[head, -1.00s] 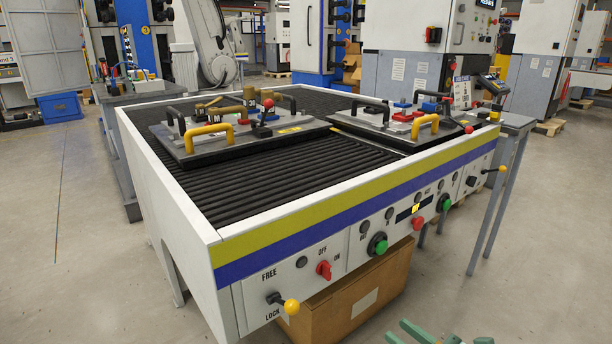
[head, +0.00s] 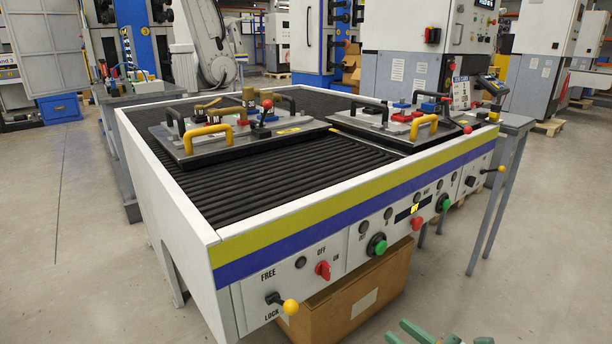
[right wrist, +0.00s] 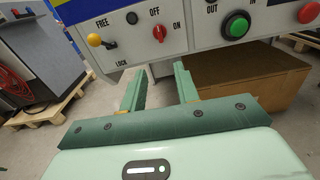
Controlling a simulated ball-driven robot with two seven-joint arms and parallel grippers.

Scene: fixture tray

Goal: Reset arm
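My right gripper (right wrist: 160,92) fills the lower part of the right wrist view. Its two green fingers stand apart with nothing between them, facing the white front panel of the roller table (head: 345,240). In the head view only green tips of my right gripper (head: 435,334) show at the bottom edge, below and in front of the table. My left gripper is in neither view.
Two fixture plates with handles, the left one (head: 185,155) and the right one (head: 375,132), lie on the black rollers. The panel carries a yellow-knobbed lever (head: 290,306), a red switch (head: 322,269) and a green button (head: 380,247). A cardboard box (head: 345,305) stands underneath. Floor at left is clear.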

